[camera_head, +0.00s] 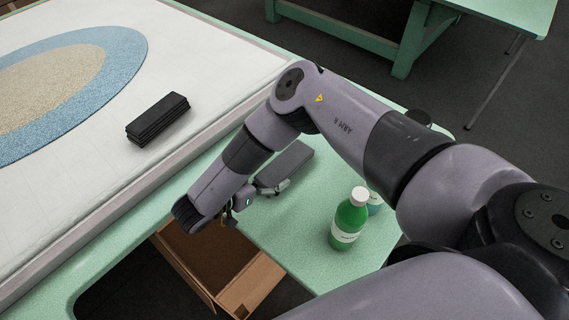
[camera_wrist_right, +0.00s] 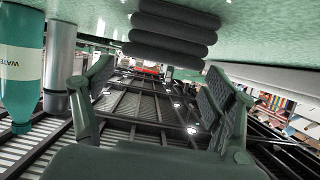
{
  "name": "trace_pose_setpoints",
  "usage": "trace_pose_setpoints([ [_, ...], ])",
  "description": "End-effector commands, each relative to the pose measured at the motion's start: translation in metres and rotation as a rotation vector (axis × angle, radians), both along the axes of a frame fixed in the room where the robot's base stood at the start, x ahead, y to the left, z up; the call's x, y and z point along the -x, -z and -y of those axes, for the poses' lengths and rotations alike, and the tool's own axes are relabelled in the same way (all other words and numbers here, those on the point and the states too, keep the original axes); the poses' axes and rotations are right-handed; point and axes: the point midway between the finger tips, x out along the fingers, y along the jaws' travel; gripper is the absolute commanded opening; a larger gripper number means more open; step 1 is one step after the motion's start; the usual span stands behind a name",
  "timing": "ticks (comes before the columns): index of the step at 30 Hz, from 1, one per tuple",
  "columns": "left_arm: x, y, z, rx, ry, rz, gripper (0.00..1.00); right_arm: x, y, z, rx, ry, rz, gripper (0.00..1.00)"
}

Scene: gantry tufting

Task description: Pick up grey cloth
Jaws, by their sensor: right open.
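The grey cloth (camera_head: 287,165) is a dark grey folded bundle lying on the green table. In the right wrist view the grey cloth (camera_wrist_right: 172,30) shows as stacked rounded folds at the top, against the green tabletop. My right gripper (camera_head: 270,188) is just in front of the cloth's near end in the head view, partly hidden by its own arm. In the right wrist view my right gripper (camera_wrist_right: 155,82) has its two fingers wide apart with nothing between them. The cloth looks apart from the fingers. My left gripper is not in view.
A green bottle (camera_head: 349,220) with a white cap stands on the green table (camera_head: 290,232), right of the gripper, with a small container (camera_head: 374,201) behind it. An open cardboard box (camera_head: 250,284) is below the table edge. A black stack (camera_head: 157,118) lies on the white tufting frame.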

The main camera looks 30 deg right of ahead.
Motion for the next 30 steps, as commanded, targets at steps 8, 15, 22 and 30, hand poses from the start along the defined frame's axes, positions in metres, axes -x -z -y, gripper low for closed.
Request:
trace_pose_setpoints([
  [8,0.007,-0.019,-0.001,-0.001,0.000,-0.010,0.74,-0.012,0.010,0.037,0.002,0.005,-0.001,0.78],
  [15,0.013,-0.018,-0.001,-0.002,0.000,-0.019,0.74,-0.015,0.016,0.044,0.000,0.002,-0.001,0.78],
  [22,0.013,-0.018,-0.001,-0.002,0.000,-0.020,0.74,-0.015,0.015,0.043,0.000,0.003,-0.001,0.70],
  [30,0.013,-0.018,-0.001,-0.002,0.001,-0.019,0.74,-0.015,0.015,0.043,0.000,0.002,-0.001,0.52],
])
